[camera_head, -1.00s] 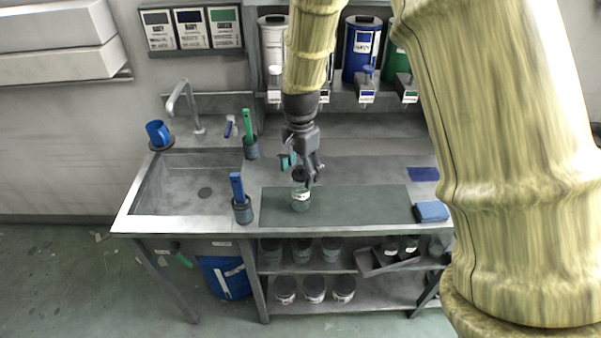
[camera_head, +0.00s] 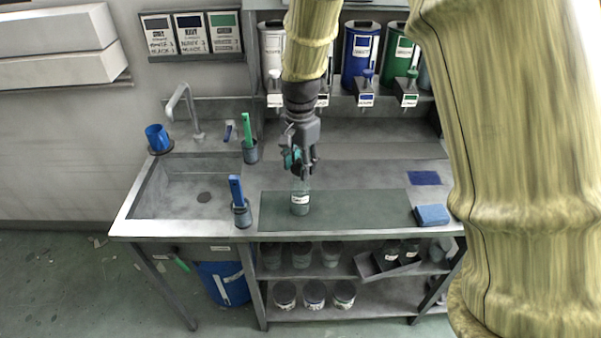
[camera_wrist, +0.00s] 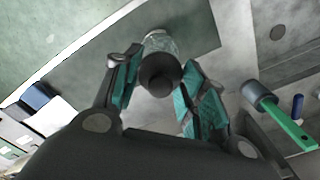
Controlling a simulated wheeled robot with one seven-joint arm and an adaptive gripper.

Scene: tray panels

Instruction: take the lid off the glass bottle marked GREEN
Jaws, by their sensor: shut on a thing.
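The glass bottle (camera_head: 300,203) stands upright on the dark green mat (camera_head: 350,204) on the bench, with a white label too small to read. Its dark round lid (camera_wrist: 160,72) shows in the wrist view, with the clear glass bottle (camera_wrist: 160,43) just beyond it. My gripper (camera_head: 300,168) is directly above the bottle, pointing down. In the wrist view my gripper (camera_wrist: 158,88) has its teal-padded fingers on either side of the lid, shut on it. I cannot tell whether the lid is seated on the bottle or slightly raised.
A sink (camera_head: 190,190) lies left, with a cup holding a blue-handled tool (camera_head: 238,195) and another with a green-handled tool (camera_head: 248,135). A blue sponge (camera_head: 432,214) lies at the mat's right end. Coloured dispensers (camera_head: 360,55) stand at the back. The mat's right half is clear.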

